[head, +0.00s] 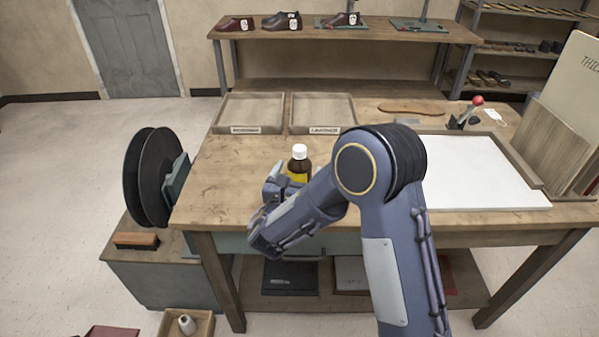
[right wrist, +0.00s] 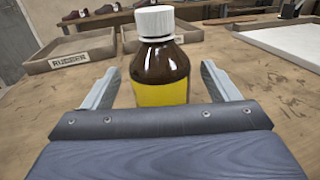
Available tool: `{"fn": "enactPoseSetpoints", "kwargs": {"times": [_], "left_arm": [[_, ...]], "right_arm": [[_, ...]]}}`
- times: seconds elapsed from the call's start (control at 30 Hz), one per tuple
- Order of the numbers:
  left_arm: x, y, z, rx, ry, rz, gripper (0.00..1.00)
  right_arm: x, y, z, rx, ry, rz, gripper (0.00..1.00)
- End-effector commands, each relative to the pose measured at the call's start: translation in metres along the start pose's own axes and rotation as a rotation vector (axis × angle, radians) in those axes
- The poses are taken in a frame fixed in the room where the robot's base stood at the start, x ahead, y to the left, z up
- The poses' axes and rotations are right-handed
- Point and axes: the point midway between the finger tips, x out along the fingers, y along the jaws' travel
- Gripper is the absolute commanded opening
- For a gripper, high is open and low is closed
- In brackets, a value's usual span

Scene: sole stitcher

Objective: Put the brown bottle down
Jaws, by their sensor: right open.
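The brown bottle (head: 299,163) has a white cap and a yellow label. It stands upright on the wooden workbench (head: 225,185), near the front edge and left of centre. In the right wrist view the bottle (right wrist: 160,65) is between the two fingers of my right gripper (right wrist: 160,88), with a visible gap on both sides. My right gripper (head: 285,180) is open, and its arm hides part of the bottle's lower side in the head view. The bottle's base is hidden in both views. My left gripper is not in view.
Two labelled wooden trays (head: 248,129) stand behind the bottle at the back left. A white board (head: 480,185) lies in a wooden frame to the right. A shoe sole (head: 410,108) lies at the back. Bare bench top lies left of the bottle.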

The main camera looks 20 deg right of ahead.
Motion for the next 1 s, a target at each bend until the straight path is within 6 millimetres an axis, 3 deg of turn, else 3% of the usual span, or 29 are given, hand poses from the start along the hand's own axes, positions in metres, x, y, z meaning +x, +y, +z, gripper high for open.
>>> {"fn": "enactPoseSetpoints", "kwargs": {"times": [0.1, 0.37, 0.8, 0.87, 1.0], "left_arm": [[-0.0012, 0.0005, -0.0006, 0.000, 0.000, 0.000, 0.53], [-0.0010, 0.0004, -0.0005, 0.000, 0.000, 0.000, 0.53], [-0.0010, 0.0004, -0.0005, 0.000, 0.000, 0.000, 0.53], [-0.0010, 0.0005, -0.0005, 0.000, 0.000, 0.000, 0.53], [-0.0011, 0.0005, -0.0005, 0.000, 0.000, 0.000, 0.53]], "right_arm": [[0.0115, -0.0006, -0.0001, 0.000, 0.001, -0.001, 0.81], [0.0134, -0.0001, -0.0002, 0.000, 0.001, 0.001, 0.81], [0.0132, -0.0003, 0.0000, 0.000, 0.001, 0.000, 0.24], [0.0133, -0.0002, 0.0009, 0.001, -0.002, 0.000, 0.19], [0.0133, -0.0002, 0.0012, 0.001, -0.002, 0.000, 0.19]]}}
